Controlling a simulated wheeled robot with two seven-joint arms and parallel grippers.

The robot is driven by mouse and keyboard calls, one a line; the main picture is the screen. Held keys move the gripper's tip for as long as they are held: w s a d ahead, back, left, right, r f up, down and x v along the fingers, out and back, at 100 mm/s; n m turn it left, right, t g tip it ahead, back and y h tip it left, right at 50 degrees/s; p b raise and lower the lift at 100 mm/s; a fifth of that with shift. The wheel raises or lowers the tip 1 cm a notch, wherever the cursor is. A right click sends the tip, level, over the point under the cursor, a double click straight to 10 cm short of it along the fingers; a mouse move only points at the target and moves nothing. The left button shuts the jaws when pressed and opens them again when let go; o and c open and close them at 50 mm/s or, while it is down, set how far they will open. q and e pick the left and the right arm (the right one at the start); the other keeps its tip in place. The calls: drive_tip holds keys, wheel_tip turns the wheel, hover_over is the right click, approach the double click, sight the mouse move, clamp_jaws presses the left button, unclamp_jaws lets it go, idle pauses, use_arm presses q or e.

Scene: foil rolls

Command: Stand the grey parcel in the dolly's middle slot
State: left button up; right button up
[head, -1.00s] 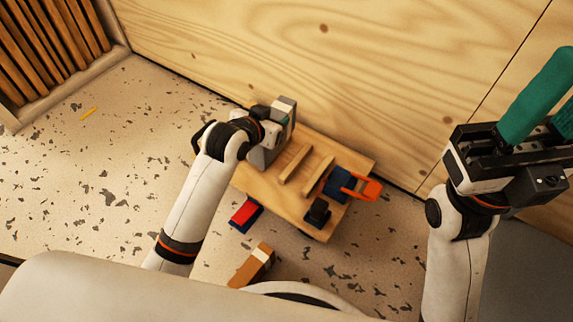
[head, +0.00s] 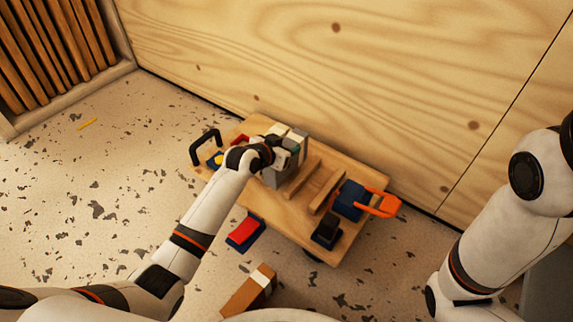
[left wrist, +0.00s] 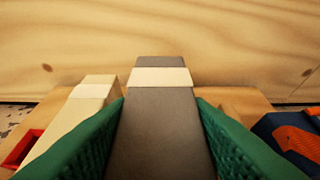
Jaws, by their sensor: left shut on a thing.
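The grey parcel (left wrist: 160,125) has a cream band and stands between the green finger pads of my left gripper (left wrist: 160,105), which is shut on it. In the head view the parcel (head: 301,150) is partly hidden by my left gripper (head: 284,152). It is over the wooden dolly (head: 262,208), to the left of two wooden dividers (head: 301,178). Whether its foot touches the deck cannot be told. A cream parcel (left wrist: 75,120) stands to its left in the left wrist view. My right arm (head: 535,180) shows at the right, but its gripper is out of frame.
A blue and orange thing (head: 376,203) and a black block (head: 326,231) sit on the dolly's right end. A black handle (head: 205,143) rises at its left end. A red-and-blue thing (head: 245,233) and a brown parcel (head: 250,290) lie in front. A plywood wall (head: 400,90) stands behind.

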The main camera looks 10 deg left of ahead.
use_arm(q)
wheel_tip(320, 180, down, 4)
drive_tip(key=b, duration=0.3)
drive_tip(key=o, duration=1.4)
drive_tip(key=shift+f, duration=0.15)
